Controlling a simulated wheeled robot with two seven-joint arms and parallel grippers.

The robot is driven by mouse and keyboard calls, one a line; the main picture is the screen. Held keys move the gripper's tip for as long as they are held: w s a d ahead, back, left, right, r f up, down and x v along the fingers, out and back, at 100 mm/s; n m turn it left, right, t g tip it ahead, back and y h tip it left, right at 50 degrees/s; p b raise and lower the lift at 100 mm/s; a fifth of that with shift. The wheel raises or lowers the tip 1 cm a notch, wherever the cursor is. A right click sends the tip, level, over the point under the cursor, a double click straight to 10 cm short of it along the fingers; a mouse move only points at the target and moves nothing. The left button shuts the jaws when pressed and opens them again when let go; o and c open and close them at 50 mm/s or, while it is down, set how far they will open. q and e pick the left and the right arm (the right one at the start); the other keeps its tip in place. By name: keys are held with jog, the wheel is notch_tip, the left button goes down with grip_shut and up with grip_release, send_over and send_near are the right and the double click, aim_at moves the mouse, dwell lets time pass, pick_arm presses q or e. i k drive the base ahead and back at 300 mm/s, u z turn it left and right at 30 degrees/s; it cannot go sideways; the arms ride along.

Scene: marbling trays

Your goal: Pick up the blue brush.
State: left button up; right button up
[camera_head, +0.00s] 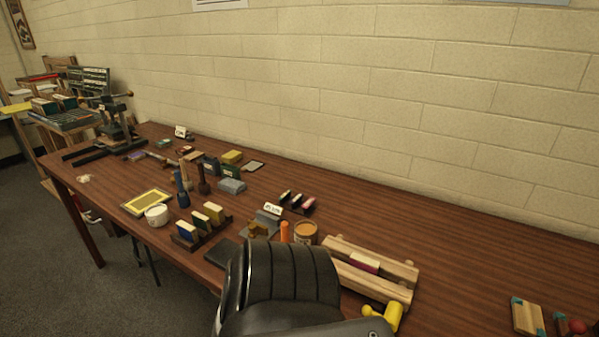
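A slim blue upright item (183,197) stands on the brown table (480,255), left of the middle. It looks like the blue brush, but it is too small to be certain. A similar dark brown upright item (203,186) stands close to its right. Neither of my grippers shows in the head view, and nothing is seen holding the blue item.
A white tub (157,215) and a yellow-framed panel (147,202) lie near the blue item. A rack of small blocks (203,232) stands in front. The table's right back is clear.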

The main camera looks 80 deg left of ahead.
aim_at(178, 180)
jog(key=z, duration=0.45)
jog(key=k, duration=2.25)
jog(key=u, duration=0.85)
